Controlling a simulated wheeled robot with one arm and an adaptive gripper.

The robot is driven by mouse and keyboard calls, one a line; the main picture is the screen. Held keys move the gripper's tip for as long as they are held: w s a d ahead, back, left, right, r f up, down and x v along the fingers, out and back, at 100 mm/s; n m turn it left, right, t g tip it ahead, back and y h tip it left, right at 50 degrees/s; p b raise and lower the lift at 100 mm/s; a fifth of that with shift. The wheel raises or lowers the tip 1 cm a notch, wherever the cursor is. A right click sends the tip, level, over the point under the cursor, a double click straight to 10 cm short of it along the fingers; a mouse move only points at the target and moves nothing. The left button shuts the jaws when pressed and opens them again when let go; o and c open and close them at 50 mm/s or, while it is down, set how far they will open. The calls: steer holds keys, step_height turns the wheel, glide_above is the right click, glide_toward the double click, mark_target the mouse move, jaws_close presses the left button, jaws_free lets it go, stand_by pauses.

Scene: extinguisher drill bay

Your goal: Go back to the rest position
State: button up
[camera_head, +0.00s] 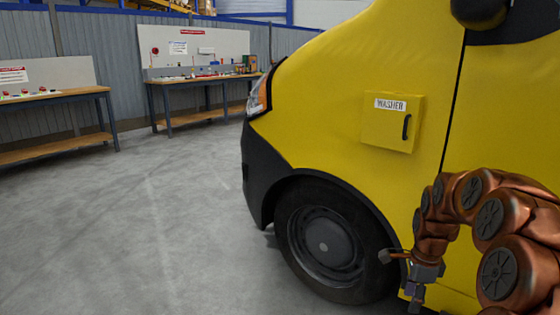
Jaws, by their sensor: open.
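My gripper (400,281) is at the lower right, at the end of my copper-coloured arm. It is open, with nothing seen between its fingers. It appears in front of the yellow van (330,110), near the right edge of the front wheel (326,243). I cannot tell how far it is from the van's side. My arm bends over from the right edge of the picture and hides part of the van's lower side.
A yellow box labelled WASHER (386,130) with a black handle is on the van's side, shut. Two workbenches (200,81) (50,98) with small items stand along the back wall. The grey floor (130,220) at left is clear.

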steer(key=s+a+r+n+p, duration=0.5)
steer(key=s+r+p, duration=0.1)
steer(key=s+r, duration=0.25)
steer(key=s+a+r+n+g+p, duration=0.1)
steer(key=s+a+r+n+p, duration=0.45)
steer(key=r, duration=0.45)
steer(key=s+a+r+n+p, duration=0.3)
steer(key=s+r+n+p, duration=0.1)
steer(key=s+r+p, duration=0.4)
steer(key=s+a+r+n+p, duration=0.2)
steer(key=s+r+n+p, duration=0.4)
steer(key=s, duration=0.5)
steer(key=shift+s+a+r+g, duration=0.15)
steer(key=shift+s+r+g, duration=0.15)
steer(key=shift+s, duration=0.1)
